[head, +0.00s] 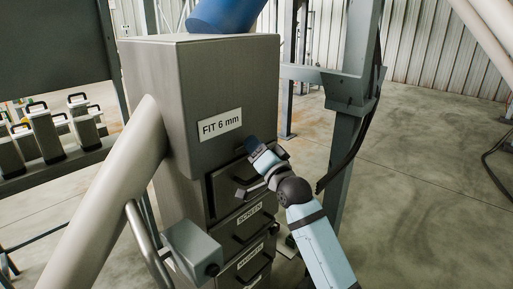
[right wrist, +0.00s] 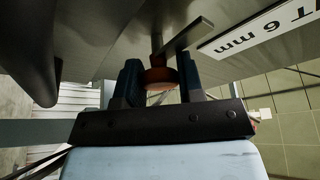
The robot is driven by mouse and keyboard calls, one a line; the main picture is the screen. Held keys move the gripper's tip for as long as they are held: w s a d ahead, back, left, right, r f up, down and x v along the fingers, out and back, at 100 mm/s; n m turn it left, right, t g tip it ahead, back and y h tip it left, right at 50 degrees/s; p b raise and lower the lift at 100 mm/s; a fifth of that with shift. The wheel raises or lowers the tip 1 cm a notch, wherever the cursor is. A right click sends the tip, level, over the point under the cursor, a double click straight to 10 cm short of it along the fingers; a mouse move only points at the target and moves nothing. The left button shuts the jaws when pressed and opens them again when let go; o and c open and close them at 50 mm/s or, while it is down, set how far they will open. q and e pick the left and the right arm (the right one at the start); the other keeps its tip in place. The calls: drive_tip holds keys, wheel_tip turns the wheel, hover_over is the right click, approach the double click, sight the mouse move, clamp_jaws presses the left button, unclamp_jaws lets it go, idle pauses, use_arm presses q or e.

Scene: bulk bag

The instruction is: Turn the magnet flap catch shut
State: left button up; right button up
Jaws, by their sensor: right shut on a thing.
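My right gripper (head: 254,148) is at the front of the grey cabinet (head: 160,85), just below and right of the "FIT 6 mm" label (head: 220,124). In the right wrist view its two dark fingers (right wrist: 160,80) are shut on a reddish-brown round knob (right wrist: 160,76) on a short shaft. A flat metal bar (right wrist: 190,37) lies by the shaft, slanting towards the label. In the head view the gripper hides this catch. The label reading "MAGNET" (head: 250,257) is on a lower front. My left gripper is not in view.
Dark handles (head: 250,188) stick out from the stacked fronts below my right gripper. A steel post (head: 345,130) stands close to the right of the cabinet. A thick pipe (head: 105,195) slants across the left. Open floor (head: 430,180) lies to the right.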

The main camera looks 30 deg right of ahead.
use_arm(q)
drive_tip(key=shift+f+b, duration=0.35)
drive_tip(key=shift+b, duration=0.05)
use_arm(e)
drive_tip(key=n+y, duration=0.1)
drive_tip(key=n, duration=0.2)
drive_tip(key=n+y, duration=0.1)
drive_tip(key=n, duration=0.2)
drive_tip(key=shift+t+y, duration=0.3)
drive_tip(key=shift+y, duration=0.1)
drive_tip(key=n+y, duration=0.1)
drive_tip(key=n, duration=0.1)
drive_tip(key=n+y, duration=0.2)
drive_tip(key=n, duration=0.1)
drive_tip(key=shift+n, duration=0.3)
drive_tip(key=n+g+y, duration=0.1)
drive_tip(key=n, duration=0.1)
drive_tip(key=n+y, duration=0.1)
drive_tip(key=n, duration=0.2)
drive_tip(key=shift+r+g+y+p, duration=0.1)
drive_tip(key=shift+g+y+p, duration=0.2)
drive_tip(key=shift+g+p, duration=0.1)
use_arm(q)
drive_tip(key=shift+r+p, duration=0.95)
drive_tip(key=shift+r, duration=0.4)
use_arm(e)
drive_tip(key=shift+n+g+y, duration=0.6)
drive_tip(key=shift+n, duration=1.2)
drive_tip(key=shift+n+g+y, duration=0.6)
drive_tip(key=shift+n, duration=1.2)
